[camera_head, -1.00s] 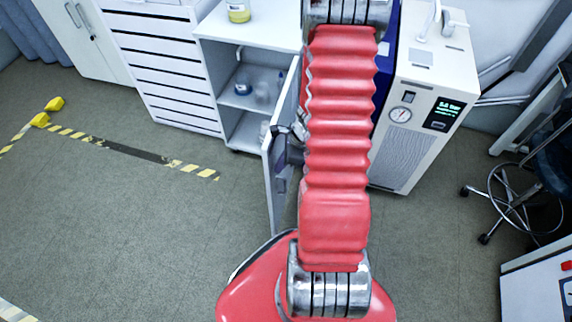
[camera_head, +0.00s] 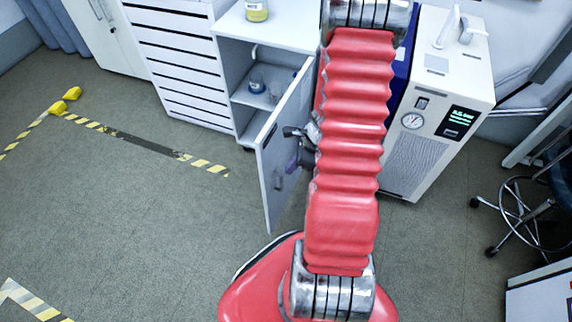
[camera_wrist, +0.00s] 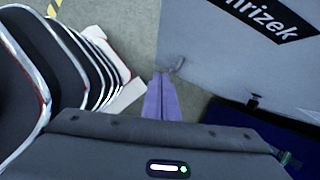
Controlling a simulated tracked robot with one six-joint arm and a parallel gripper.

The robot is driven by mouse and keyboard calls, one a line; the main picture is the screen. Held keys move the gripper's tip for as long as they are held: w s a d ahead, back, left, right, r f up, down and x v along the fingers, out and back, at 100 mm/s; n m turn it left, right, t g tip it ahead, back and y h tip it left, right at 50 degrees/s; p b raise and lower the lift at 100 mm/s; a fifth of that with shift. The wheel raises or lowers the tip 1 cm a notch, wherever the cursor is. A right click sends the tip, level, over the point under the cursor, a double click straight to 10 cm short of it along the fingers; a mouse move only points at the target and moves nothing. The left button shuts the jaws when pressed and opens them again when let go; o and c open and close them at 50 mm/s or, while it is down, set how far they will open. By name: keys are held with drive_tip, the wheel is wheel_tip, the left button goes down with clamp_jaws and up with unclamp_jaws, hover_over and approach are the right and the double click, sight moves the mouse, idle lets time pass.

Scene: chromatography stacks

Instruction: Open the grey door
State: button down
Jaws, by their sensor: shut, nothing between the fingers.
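The grey door (camera_head: 272,175) stands part open in the head view, swung out from the right side of the white cabinet (camera_head: 270,38). My gripper (camera_head: 296,160) is beside that face, partly hidden by my red arm. In the wrist view my purple fingers (camera_wrist: 159,92) are together, with nothing between them.
Blue-capped labware (camera_head: 256,84) stands on the cabinet shelf, and a yellow jar (camera_head: 257,10) on top. A white drawer unit (camera_head: 175,55) is to the left. A white device with a gauge (camera_head: 430,135) and a stool (camera_head: 520,215) are at right.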

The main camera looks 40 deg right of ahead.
drive_tip(key=s+v, duration=0.1)
drive_tip(key=v, duration=0.9)
drive_tip(key=shift+s+a, duration=0.25)
idle(0.4)
drive_tip(key=s+a+r+n+t+h, duration=0.1)
drive_tip(key=a+r+n, duration=1.1)
drive_tip(key=r+n, duration=0.1)
drive_tip(key=s+a+r+n+t+h, duration=0.1)
drive_tip(key=s+a+r+n+h, duration=0.1)
drive_tip(key=a+r+n, duration=1.1)
drive_tip(key=shift+s+r+n, duration=0.3)
drive_tip(key=shift+r+n, duration=0.3)
drive_tip(key=shift+r, duration=0.25)
drive_tip(key=shift+d, duration=0.1)
